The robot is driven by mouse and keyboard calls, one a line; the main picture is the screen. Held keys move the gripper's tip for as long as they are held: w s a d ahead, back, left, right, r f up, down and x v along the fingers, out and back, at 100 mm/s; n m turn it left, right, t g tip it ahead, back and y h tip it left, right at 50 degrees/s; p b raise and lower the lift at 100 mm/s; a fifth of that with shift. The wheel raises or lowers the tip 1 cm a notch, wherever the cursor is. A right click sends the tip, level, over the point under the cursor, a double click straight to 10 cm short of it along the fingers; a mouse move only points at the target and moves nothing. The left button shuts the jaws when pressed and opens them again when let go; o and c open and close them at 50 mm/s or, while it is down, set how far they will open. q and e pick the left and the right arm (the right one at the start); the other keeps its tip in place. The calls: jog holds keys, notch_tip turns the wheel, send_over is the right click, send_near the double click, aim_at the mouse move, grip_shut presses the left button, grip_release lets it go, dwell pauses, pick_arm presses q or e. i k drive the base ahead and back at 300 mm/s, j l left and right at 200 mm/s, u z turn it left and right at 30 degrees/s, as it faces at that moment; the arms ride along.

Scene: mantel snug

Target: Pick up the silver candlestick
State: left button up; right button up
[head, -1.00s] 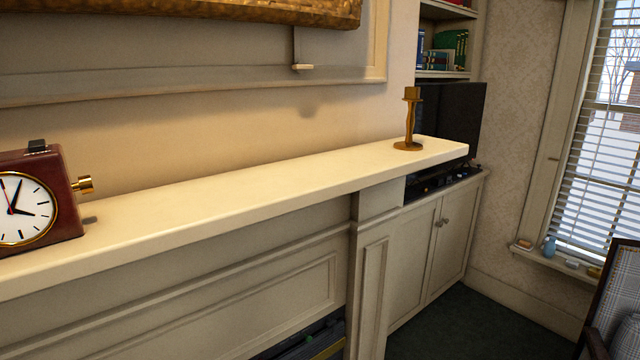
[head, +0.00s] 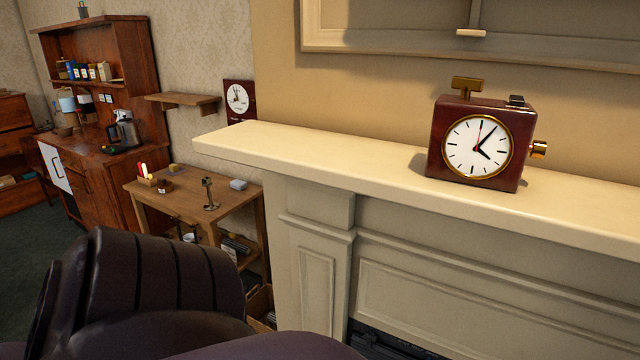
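A small metallic stand shaped like a candlestick (head: 209,194) is upright on the low wooden side table (head: 180,206), left of the mantel. It looks dull grey-brown; I cannot tell for sure that it is the silver one. A brass-coloured top (head: 467,85) shows above a red clock (head: 477,146) on the mantel; anything below it is hidden by the clock. Neither of my grippers is in view.
A dark leather armchair (head: 150,283) fills the lower left, in front of the side table. The cream mantel shelf (head: 310,158) is clear left of the clock. A wooden cabinet (head: 100,160) stands far left.

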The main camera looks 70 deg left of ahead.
aim_at(211, 206)
jog(key=u, duration=2.9)
jog(key=i+j, duration=0.3)
jog(key=i, duration=0.2)
jog(key=i+j, duration=0.3)
jog(key=i, duration=0.15)
jog(key=i+j, duration=0.3)
jog(key=i, duration=0.2)
jog(key=i+j, duration=0.3)
jog(key=i, duration=0.2)
jog(key=i+j, duration=0.35)
jog(key=i, duration=0.15)
jog(key=i+j, duration=0.3)
jog(key=i, duration=0.15)
